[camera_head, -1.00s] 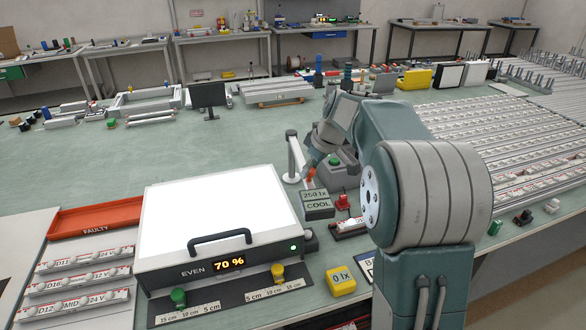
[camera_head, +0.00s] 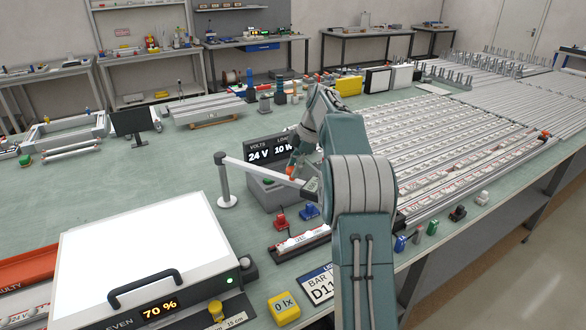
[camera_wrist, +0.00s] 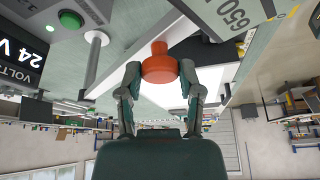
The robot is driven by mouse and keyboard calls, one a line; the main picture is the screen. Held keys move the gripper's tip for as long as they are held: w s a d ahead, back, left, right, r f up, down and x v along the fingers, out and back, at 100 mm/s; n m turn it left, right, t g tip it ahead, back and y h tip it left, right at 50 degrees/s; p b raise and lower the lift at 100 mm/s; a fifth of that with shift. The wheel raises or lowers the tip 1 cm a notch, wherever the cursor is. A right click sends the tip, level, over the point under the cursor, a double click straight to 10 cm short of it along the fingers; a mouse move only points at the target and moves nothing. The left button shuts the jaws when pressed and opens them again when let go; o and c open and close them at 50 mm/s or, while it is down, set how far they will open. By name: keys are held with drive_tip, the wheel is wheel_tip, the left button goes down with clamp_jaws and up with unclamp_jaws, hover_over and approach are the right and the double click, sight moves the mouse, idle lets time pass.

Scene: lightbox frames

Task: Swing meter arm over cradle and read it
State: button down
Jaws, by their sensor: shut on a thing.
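My gripper (camera_wrist: 160,75) is shut on the orange knob (camera_wrist: 158,50) of the meter arm. The pale meter arm (camera_head: 262,174) reaches right from its grey post (camera_head: 226,185). The meter head (camera_head: 311,189) is at its right end, partly hidden by my arm. In the wrist view the meter's display (camera_wrist: 238,14) shows 650, upside down and cut by the edge. The cradle (camera_head: 285,250) with a light bar (camera_head: 304,240) lies nearer the camera than the meter head. I cannot tell whether the head is over it.
A display (camera_head: 270,152) reads 24 V and 10 W, beyond the meter arm. Red (camera_head: 281,221) and blue (camera_head: 309,212) clips stand beside the cradle. A lightbox (camera_head: 145,255) reading 70 % fills the lower left. A yellow 0 lx block (camera_head: 284,308) stands at the front.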

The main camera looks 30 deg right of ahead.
drive_tip(key=shift+w+d+f, duration=0.15)
drive_tip(key=shift+d, duration=0.05)
idle(0.3)
drive_tip(key=shift+c, duration=1.3)
unclamp_jaws()
drive_tip(key=v, duration=0.7)
drive_tip(key=shift+w+r, duration=0.15)
drive_tip(key=shift+r, duration=0.05)
